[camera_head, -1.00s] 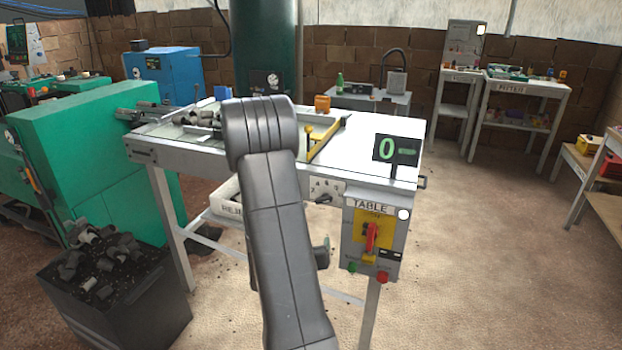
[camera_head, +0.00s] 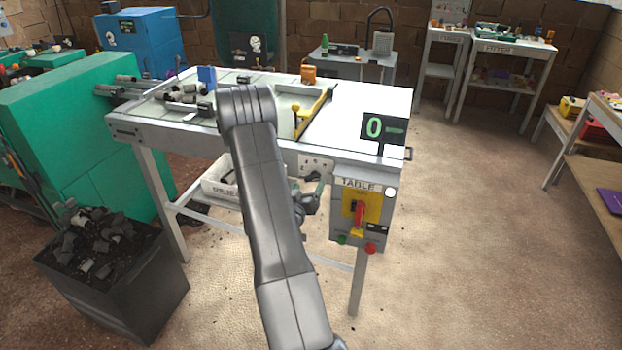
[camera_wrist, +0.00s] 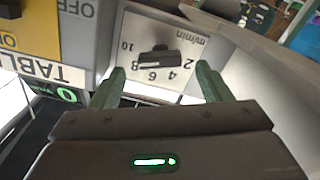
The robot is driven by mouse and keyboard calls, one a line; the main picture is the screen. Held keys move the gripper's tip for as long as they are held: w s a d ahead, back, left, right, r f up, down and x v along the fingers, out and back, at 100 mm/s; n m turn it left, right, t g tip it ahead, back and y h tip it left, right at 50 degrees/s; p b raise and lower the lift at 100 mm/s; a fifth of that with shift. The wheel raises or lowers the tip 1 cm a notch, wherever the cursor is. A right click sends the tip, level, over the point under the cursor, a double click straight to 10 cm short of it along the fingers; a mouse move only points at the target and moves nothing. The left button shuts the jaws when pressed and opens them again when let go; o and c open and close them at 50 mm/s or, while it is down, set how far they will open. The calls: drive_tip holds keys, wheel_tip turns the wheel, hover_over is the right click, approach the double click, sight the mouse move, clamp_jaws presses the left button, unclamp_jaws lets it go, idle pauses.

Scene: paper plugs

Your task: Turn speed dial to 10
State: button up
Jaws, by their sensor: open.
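The speed dial is a dark knob (camera_wrist: 160,57) on a white plate (camera_wrist: 190,42) marked "m/min", with numbers from 2 to 10 around it. In the wrist view it shows upside down. A pale line on the knob's lower edge lies near the 8, but I cannot tell its exact setting. My gripper (camera_wrist: 162,82) is open and empty, its green fingers on either side of the knob in the picture, apparently short of it. In the head view the dial plate (camera_head: 316,162) is on the table's front, with my gripper (camera_head: 318,190) just in front of and below it.
The TABLE control box (camera_head: 345,232) with a red switch (camera_head: 358,213) and green and red buttons is right of the dial. A display (camera_head: 384,130) reads 0. A white bin (camera_head: 218,180) is under the table, and a dark scrap bin (camera_head: 125,285) stands at left.

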sight(312, 180)
drive_tip(key=shift+p+x, duration=0.3)
drive_tip(key=shift+x, duration=1.65)
drive_tip(key=c, duration=1)
drive_tip(key=shift+f+b, duration=0.15)
drive_tip(key=shift+b, duration=0.4)
drive_tip(key=shift+f+m+b, duration=0.1)
drive_tip(key=shift+m+b, duration=0.5)
drive_tip(key=shift+b, duration=0.6)
drive_tip(key=shift+m+b, duration=0.6)
drive_tip(key=shift+b, duration=0.65)
drive_tip(key=shift+r, duration=0.25)
